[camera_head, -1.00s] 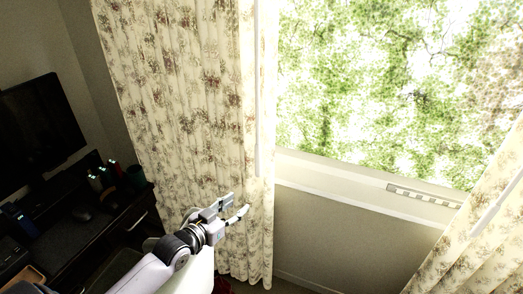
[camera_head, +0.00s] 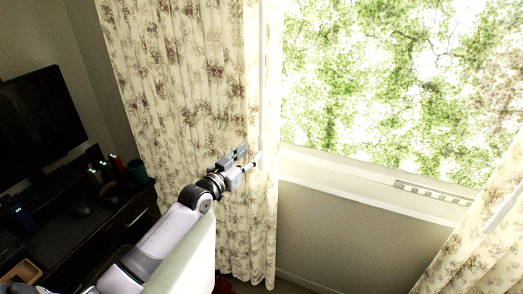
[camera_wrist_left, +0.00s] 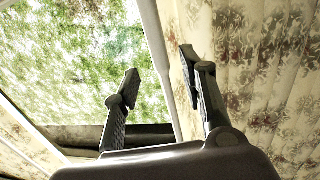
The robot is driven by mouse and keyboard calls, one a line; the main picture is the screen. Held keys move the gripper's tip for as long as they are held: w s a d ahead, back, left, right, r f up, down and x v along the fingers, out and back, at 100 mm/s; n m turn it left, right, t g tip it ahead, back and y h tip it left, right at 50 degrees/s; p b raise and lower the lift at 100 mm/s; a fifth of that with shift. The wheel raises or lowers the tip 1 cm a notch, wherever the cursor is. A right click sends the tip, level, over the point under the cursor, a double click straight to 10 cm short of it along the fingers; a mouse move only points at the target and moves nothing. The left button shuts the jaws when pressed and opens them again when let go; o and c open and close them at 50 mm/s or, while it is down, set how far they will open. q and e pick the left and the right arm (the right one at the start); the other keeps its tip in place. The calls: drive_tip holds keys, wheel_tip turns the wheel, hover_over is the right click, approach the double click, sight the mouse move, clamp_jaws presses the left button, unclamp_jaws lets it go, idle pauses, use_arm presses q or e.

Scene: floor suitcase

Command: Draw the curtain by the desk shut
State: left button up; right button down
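The floral curtain by the desk (camera_head: 180,70) hangs bunched at the left of the window in the head view. A thin white rod (camera_head: 263,90) hangs down along its right edge. My left gripper (camera_head: 249,157) is in front of the curtain's right edge, near the rod's lower end. In the left wrist view its fingers (camera_wrist_left: 158,78) are apart, with the white rod (camera_wrist_left: 157,50) showing between them. I cannot tell if they touch it. The curtain (camera_wrist_left: 265,70) fills the right of that view. My right gripper is not in view.
The window (camera_head: 390,90) is uncovered between the curtains. A second floral curtain (camera_head: 480,240) hangs at the right. The dark desk (camera_head: 95,215) with a monitor (camera_head: 40,125) and cups stands at the left. The wall below the sill (camera_head: 350,230) is clear.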

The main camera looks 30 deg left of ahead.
sight(260, 146)
use_arm(q)
drive_tip(key=w+b, duration=0.1)
drive_tip(key=w, duration=0.1)
drive_tip(key=w+b, duration=0.2)
drive_tip(key=w, duration=0.1)
drive_tip(key=shift+w+d+f, duration=0.2)
drive_tip(key=shift+w+d, duration=0.1)
drive_tip(key=shift+w, duration=0.05)
drive_tip(key=shift+w+d+r+b, duration=0.1)
drive_tip(key=shift+w+b, duration=0.1)
drive_tip(key=shift+w, duration=0.2)
drive_tip(key=shift+w+r+b, duration=0.1)
drive_tip(key=shift+w+b, duration=0.05)
drive_tip(key=shift+w, duration=0.2)
drive_tip(key=shift+c, duration=0.5)
clamp_jaws()
